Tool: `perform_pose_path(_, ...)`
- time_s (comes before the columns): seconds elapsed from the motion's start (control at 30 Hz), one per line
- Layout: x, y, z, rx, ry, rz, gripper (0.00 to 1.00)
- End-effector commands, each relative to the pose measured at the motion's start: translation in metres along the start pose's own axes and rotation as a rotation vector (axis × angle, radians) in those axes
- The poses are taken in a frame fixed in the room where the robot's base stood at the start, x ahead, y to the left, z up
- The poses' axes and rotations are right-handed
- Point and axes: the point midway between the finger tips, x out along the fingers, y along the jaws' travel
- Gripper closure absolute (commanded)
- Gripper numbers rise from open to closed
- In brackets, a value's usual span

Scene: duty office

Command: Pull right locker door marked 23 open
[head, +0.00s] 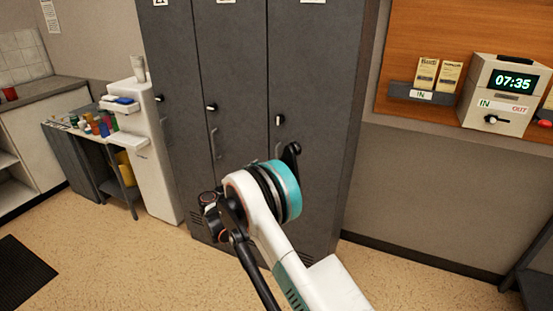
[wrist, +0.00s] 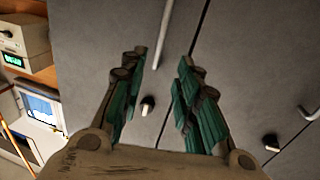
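The right locker door (head: 315,75) is dark grey and looks closed, flush with its neighbours. Its label at the top edge is cut off, so I cannot read 23. Its black-and-white lock knob (head: 279,120) sits above a vertical bar handle, which my arm partly hides in the head view. In the wrist view the door (wrist: 90,50), the handle (wrist: 163,35) and the knob (wrist: 147,105) show clearly. My gripper (wrist: 158,63) is open and empty, its teal-padded fingers spread either side of the handle in the picture. I cannot tell whether they reach around it.
The middle locker door (head: 232,75) adjoins on the left, with its own knob (wrist: 271,142) and handle (wrist: 308,113). A time clock (head: 505,92) and card rack (head: 424,94) stand at the right wall. The floor (head: 400,275) before the lockers looks clear to the right.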

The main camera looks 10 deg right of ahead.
Motion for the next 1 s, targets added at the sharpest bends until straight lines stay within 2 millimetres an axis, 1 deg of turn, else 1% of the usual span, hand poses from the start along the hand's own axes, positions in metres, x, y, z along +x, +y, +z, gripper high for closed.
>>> perform_pose_path(0.03, 0.01, 0.001, 0.002, 0.0, 0.0, 0.002, 0.7)
perform_pose_path(0.4, 0.082, 0.001, 0.003, -0.001, -0.001, 0.003, 0.7)
perform_pose_path(0.6, 0.109, 0.001, 0.002, -0.001, -0.002, 0.001, 0.7)
perform_pose_path(0.8, 0.121, 0.0, 0.001, -0.001, -0.002, 0.0, 0.7)
perform_pose_path(1.0, 0.122, 0.0, 0.0, -0.001, -0.002, 0.0, 0.7)
